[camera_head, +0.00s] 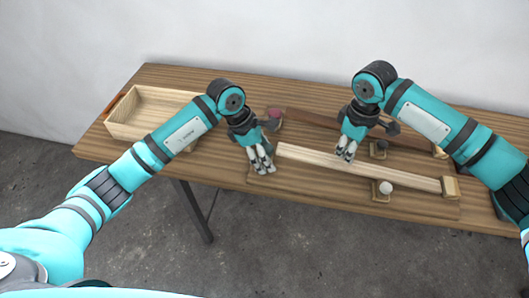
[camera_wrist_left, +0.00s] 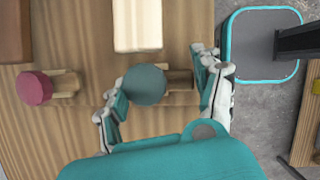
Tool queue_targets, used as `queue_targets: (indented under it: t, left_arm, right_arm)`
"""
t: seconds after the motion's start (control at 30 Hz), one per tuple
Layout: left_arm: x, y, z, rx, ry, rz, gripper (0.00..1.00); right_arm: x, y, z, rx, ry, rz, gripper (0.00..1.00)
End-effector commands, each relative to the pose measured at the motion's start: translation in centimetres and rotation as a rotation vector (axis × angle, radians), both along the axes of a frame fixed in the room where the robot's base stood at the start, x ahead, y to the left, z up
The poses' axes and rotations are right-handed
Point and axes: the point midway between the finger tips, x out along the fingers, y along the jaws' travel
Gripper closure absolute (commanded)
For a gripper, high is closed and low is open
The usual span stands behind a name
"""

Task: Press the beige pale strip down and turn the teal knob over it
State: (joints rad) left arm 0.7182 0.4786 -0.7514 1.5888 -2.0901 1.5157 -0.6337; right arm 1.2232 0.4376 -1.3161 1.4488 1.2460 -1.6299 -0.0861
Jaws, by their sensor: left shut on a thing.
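The pale beige strip (camera_head: 315,159) lies slanting along the front part of the table. Its near end (camera_wrist_left: 137,28) shows in the left wrist view, just beyond the teal knob (camera_wrist_left: 145,84), with a small gap between them. The knob sits on a small wooden piece (camera_wrist_left: 180,80) that points right, beside the strip's end and not over it. My left gripper (camera_head: 261,168) is shut on the knob, one finger on each side; in the head view the gripper hides the knob. My right gripper (camera_head: 345,156) has its fingers close together, pointing down at the strip, seemingly touching it.
A dark brown strip (camera_head: 310,119) lies behind, with a pink knob (camera_head: 274,113) at its left end. A white knob (camera_head: 385,187) and a dark knob (camera_head: 380,147) stand nearby. An open wooden box (camera_head: 125,133) is at the left. The table's front edge is close.

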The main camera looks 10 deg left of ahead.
Motion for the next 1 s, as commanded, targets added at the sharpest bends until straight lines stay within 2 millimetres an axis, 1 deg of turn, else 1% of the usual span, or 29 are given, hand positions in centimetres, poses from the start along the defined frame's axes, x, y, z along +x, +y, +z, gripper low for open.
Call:
queue_targets:
  t: [0.4, 0.77, 1.0]
  left_arm:
    - [0.2, 0.1, 0.1, 0.001, -0.005, 0.002, 0.65]
    - [0.2, 0.1, 0.1, 0.0, -0.006, 0.002, 0.65]
    - [0.2, 0.1, 0.2, 0.0, -0.007, 0.003, 0.65]
  right_arm:
    - [0.0, 0.0, -1.3, 0.0, 0.0, 0.001, 1.0]
    - [0.0, 0.0, -1.4, 0.0, 0.0, 0.0, 1.0]
    - [0.0, 0.0, -2.0, 0.001, 0.002, 0.0, 1.0]
